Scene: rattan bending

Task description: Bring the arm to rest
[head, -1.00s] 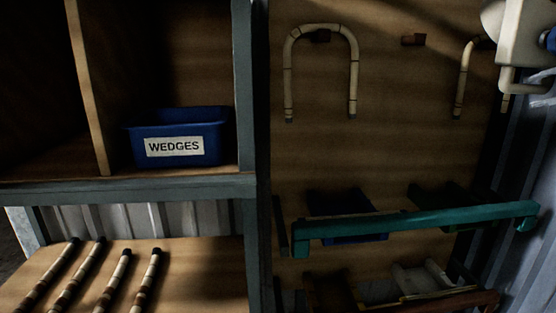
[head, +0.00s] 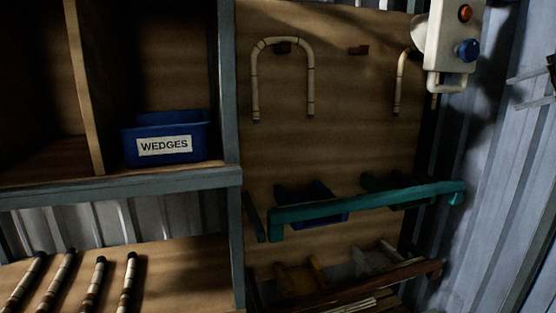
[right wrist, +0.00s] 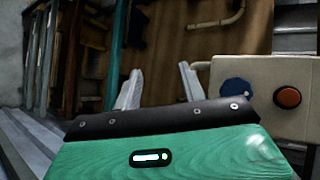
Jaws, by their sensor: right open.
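My right gripper (head: 513,93) shows at the right edge of the head view, with two thin pale fingers apart and pointing left. In the right wrist view its fingers (right wrist: 160,70) stand apart with nothing between them. The gripper is to the right of a pale control box (head: 451,40) in the head view, with a visible gap between them. The box has an orange-red button and a blue knob; it also shows at the right of the right wrist view (right wrist: 262,115). My left gripper is not in view.
Bent rattan hoops (head: 283,42) hang on a wooden board. A teal rail (head: 365,207) crosses below them. A blue WEDGES bin (head: 165,143) sits on a shelf at left. Several rattan poles (head: 62,278) lie below. Corrugated metal wall (head: 490,170) stands at right.

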